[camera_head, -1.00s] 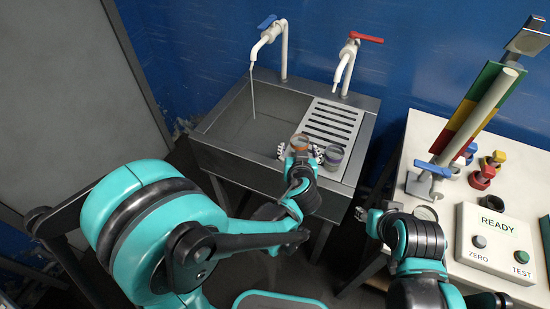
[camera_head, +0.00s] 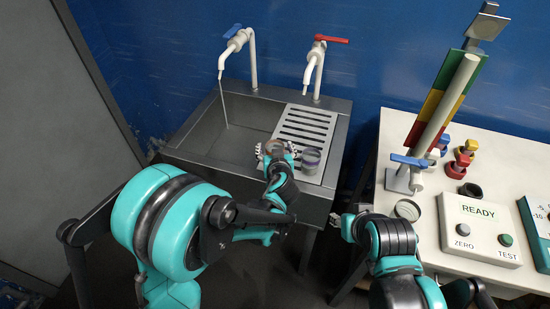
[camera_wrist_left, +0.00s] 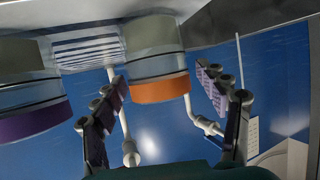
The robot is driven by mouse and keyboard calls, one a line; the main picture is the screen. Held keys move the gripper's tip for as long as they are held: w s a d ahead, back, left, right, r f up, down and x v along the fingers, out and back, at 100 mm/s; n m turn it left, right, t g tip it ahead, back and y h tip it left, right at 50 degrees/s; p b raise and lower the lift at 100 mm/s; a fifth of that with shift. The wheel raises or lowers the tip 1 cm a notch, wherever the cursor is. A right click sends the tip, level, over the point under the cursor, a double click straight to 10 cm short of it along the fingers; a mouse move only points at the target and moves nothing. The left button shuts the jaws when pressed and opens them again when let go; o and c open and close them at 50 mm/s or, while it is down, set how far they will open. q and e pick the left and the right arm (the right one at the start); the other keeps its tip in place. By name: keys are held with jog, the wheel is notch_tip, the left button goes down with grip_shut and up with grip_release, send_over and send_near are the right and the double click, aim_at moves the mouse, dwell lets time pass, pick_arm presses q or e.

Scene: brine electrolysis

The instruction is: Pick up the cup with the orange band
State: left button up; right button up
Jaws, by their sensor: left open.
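The cup with the orange band (camera_head: 274,147) stands at the front of the sink unit, mostly hidden behind my left gripper in the head view. In the left wrist view its orange band (camera_wrist_left: 160,90) shows between the two fingers. My left gripper (camera_head: 276,153) is open, with a finger on either side of this cup and visible gaps beside it. A similar clear cup with a purple band (camera_head: 312,160) stands just right of it. My right gripper (camera_head: 347,226) is low beside the white table; its fingers are too small to judge.
The sink basin (camera_head: 215,135) lies left of the slotted drainboard (camera_head: 305,127). A blue-handled tap (camera_head: 235,42) runs water; a red-handled tap (camera_head: 318,65) stands behind the drainboard. The white table (camera_head: 510,155) at right holds a READY box (camera_head: 480,228) and a coloured column (camera_head: 445,105).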

pick_arm(q)
jog(key=c, duration=1.4)
jog(key=shift+r, duration=0.1)
